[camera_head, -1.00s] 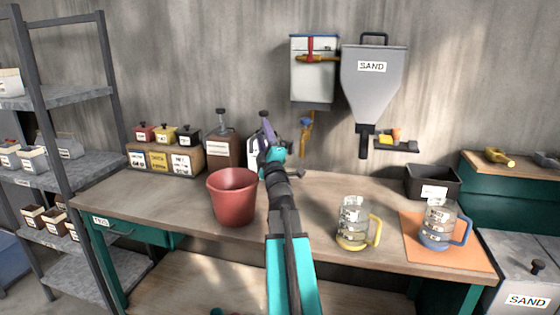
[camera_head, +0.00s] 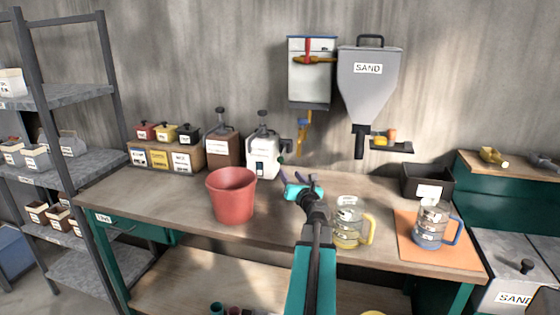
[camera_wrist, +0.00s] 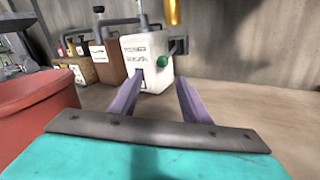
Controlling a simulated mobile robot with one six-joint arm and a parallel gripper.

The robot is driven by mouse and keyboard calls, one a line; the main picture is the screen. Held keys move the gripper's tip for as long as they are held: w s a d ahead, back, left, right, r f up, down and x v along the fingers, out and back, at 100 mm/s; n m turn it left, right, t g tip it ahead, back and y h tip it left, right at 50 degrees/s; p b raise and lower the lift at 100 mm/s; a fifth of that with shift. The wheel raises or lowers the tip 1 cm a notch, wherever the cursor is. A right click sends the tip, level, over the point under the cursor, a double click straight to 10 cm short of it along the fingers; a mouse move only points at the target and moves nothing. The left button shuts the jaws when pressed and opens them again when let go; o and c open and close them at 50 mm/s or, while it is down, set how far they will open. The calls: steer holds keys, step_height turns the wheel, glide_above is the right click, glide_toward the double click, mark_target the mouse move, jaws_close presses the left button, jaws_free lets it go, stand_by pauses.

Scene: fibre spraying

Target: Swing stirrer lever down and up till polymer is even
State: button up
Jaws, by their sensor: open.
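A white container (camera_head: 263,157) with a small label and a dark top handle stands at the back of the bench. It also shows in the wrist view (camera_wrist: 146,62). On its right side is a dark bracket (camera_wrist: 179,45) with a lever ending in a green knob (camera_wrist: 162,62). The knob shows small in the head view (camera_head: 281,160). The polymer inside is hidden. My gripper (camera_head: 298,180) is open and empty, in front of the container and to its right. In the wrist view my gripper (camera_wrist: 160,80) has its purple fingers apart below the knob, apparently not touching it.
A red bucket (camera_head: 231,196) stands left of my gripper. A yellow-handled jug (camera_head: 349,225) is close on its right, and a blue-handled jug (camera_head: 433,225) stands on an orange mat (camera_head: 458,254). A brown container (camera_head: 222,150) is beside the white one. A sand hopper (camera_head: 369,86) hangs above.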

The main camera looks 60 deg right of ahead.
mark_target(281, 161)
steer(key=shift+s+d+f, duration=0.1)
steer(key=shift+s, duration=0.1)
stand_by(0.3)
steer(key=shift+p+x, duration=0.8)
steer(key=shift+x, duration=6.1)
steer(key=shift+c, duration=0.3)
jaws_close()
